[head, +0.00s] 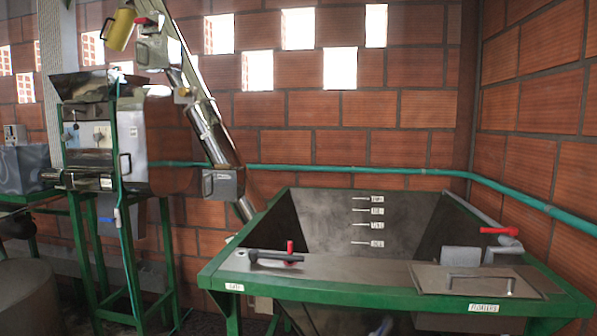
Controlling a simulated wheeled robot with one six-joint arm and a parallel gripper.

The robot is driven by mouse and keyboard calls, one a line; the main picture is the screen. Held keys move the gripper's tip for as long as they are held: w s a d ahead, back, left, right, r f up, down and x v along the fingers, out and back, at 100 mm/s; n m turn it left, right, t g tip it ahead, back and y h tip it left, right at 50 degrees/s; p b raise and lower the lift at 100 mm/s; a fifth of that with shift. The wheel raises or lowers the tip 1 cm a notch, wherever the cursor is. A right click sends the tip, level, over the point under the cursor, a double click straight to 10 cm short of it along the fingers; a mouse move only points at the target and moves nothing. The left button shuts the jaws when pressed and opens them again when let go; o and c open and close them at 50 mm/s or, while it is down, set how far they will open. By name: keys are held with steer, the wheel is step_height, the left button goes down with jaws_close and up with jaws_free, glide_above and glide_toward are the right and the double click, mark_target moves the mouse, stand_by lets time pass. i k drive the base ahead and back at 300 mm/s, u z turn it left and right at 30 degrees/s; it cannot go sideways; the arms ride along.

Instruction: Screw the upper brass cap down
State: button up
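A slanted metal elevator tube (211,132) runs from the hopper tank up to a metal head box (152,48) at the upper left. A small brass-coloured piece (182,95) sits on the upper part of the tube; it is too small to tell whether it is the upper brass cap or how far down it is screwed. A yellow cylinder (121,29) hangs tilted beside the head box, with a red part (143,20) near it. My gripper is not in view.
A green-framed metal tank (300,226) fills the lower right, with a black handle (274,257), a red lever (499,231) and a lid (478,281). The pulper (147,140) stands on green legs at left. A green pipe (350,170) runs along the brick wall.

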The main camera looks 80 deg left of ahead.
mark_target(184, 92)
steer(key=u, duration=0.45)
steer(key=k, duration=1)
steer(key=u, duration=1.25)
steer(key=i, duration=1.25)
steer(key=u, duration=1)
steer(key=i, duration=0.35)
steer(key=u, duration=0.1)
